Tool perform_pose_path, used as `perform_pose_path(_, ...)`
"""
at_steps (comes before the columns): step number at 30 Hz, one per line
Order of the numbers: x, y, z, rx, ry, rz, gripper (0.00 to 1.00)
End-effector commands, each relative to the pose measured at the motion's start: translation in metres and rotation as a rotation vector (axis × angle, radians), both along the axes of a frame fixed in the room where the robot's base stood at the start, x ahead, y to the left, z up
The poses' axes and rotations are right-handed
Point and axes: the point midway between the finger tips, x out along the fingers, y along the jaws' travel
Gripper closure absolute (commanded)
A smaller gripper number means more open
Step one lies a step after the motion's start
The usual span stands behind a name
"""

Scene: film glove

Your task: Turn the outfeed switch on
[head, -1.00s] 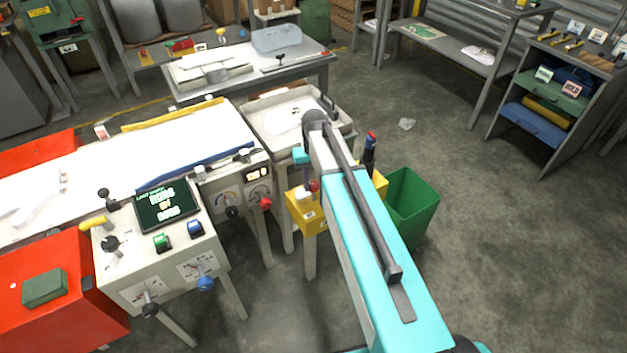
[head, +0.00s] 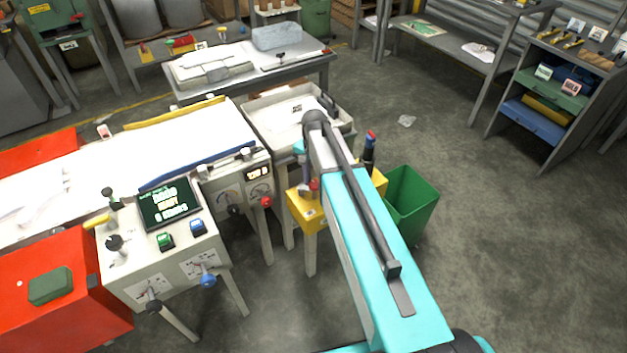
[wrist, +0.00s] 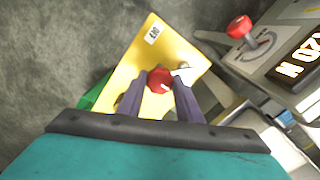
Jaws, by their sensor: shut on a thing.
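A yellow switch box (head: 309,215) stands on a post right of the machine, with a small red knob (head: 314,185) on top. In the wrist view the yellow box (wrist: 142,62) bears a small label too small to read surely, and the red knob (wrist: 159,79) sits between my fingers. My gripper (wrist: 160,88) is shut on the red knob from above. In the head view my gripper (head: 305,178) is partly hidden by my arm. I cannot tell from the knob alone whether the switch is on.
A green bin (head: 412,200) stands right of the box. The white machine with a small lit display (head: 258,173) and a red knob (head: 266,202) is close on the left. A control console (head: 165,250) with a screen (head: 169,203) stands further left.

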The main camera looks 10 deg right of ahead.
Motion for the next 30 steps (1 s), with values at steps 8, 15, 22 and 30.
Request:
perform_pose_path(8, -0.0017, 0.0001, -0.0004, 0.0, 0.006, -0.043, 0.9)
perform_pose_path(15, -0.0017, 0.0, -0.0005, -0.001, 0.005, -0.044, 0.9)
perform_pose_path(22, -0.0011, 0.0001, -0.0003, -0.001, 0.004, -0.042, 0.49)
perform_pose_path(30, -0.0004, 0.0004, 0.0003, 0.0, 0.001, -0.041, 0.49)
